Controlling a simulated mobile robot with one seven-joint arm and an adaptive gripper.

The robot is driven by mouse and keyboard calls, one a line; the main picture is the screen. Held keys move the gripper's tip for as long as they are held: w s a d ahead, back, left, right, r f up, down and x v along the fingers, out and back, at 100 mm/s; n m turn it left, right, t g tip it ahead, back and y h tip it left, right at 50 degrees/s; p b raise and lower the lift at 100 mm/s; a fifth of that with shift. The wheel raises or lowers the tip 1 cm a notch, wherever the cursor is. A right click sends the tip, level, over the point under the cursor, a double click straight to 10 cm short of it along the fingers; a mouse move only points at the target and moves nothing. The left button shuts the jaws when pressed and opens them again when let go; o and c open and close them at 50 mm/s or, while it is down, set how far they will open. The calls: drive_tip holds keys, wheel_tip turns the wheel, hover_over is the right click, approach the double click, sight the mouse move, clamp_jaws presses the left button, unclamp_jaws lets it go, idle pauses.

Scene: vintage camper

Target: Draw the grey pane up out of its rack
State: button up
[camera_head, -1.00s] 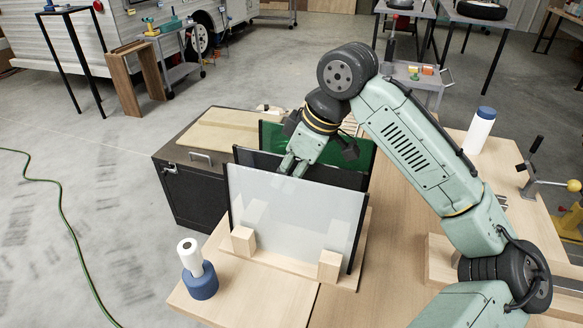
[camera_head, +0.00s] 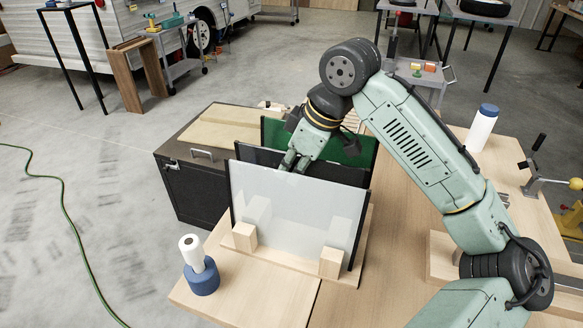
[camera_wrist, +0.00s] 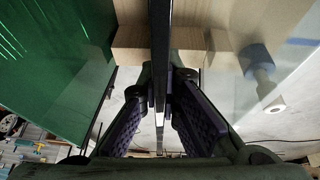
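The grey pane (camera_head: 345,174) is the dark middle one of three upright panes in a wooden rack (camera_head: 285,262). Its lower part is hidden behind the pale translucent front pane (camera_head: 290,205). A green pane (camera_head: 345,150) stands behind it. My gripper (camera_head: 296,161) points down at the top edge of the grey pane. In the wrist view my gripper (camera_wrist: 161,105) has one finger on each side of the pane's dark edge (camera_wrist: 161,45), both tips close against it. The gripper looks shut on the grey pane, which stands upright in the rack.
A blue-and-white roll holder (camera_head: 200,268) stands left of the rack. A dark box (camera_head: 195,185) is left behind the rack. The floor at the left is open.

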drive_tip(key=shift+r, duration=0.1)
clamp_jaws()
drive_tip(key=shift+r+p, duration=1.15)
drive_tip(key=shift+p, duration=0.05)
drive_tip(key=shift+r+p, duration=0.3)
drive_tip(key=shift+r, duration=3.15)
drive_tip(key=shift+r, duration=1.3)
